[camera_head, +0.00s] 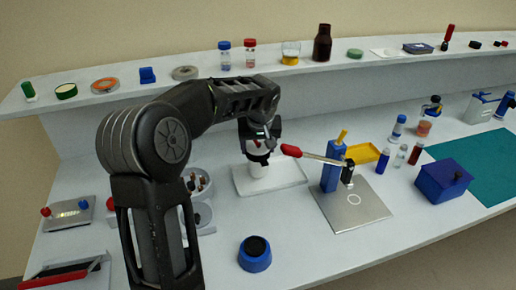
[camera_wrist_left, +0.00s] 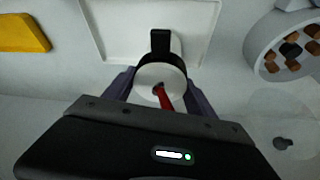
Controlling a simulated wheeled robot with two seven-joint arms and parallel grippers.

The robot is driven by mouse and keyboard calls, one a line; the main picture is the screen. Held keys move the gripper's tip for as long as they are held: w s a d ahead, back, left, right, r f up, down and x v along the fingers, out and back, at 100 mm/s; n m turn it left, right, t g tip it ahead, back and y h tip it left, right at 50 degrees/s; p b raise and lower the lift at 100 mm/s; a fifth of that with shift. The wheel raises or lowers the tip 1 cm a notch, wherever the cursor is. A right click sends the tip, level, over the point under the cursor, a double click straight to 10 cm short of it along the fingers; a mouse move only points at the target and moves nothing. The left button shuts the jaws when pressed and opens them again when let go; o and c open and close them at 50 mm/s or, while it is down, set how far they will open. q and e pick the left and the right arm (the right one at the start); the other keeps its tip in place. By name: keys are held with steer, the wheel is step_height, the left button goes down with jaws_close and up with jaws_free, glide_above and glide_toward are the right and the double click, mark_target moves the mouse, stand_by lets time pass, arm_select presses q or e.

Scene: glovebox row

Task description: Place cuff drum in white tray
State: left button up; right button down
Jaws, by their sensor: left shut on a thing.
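The cuff drum (camera_head: 258,168) is a white cylinder with a dark band, held upright by my left gripper (camera_head: 260,146). My left gripper is shut on it, and the drum and fingers also show in the wrist view, with the drum's pale top (camera_wrist_left: 152,76) between them. A red piece (camera_wrist_left: 163,98) shows at the drum's top. The white tray (camera_head: 283,183) is a shallow square. The drum is over its back part in the head view, and overlaps the tray's rim (camera_wrist_left: 92,32) in the wrist view. I cannot tell whether it touches the tray. My right gripper is not in view.
A blue press (camera_head: 330,178) with a red-handled lever (camera_head: 291,151) stands right of the tray. A round grey holder with brown pieces (camera_wrist_left: 258,45) is close on the other side. A blue round pot (camera_head: 254,262) stands in front. Bottles and dishes line the back shelf.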

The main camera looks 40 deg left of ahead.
arm_select(q)
steer(key=shift+f, duration=0.45)
steer(key=shift+f, duration=0.15)
steer(key=o, duration=1.7)
steer(key=b+v, duration=0.1)
steer(key=v, duration=1.1)
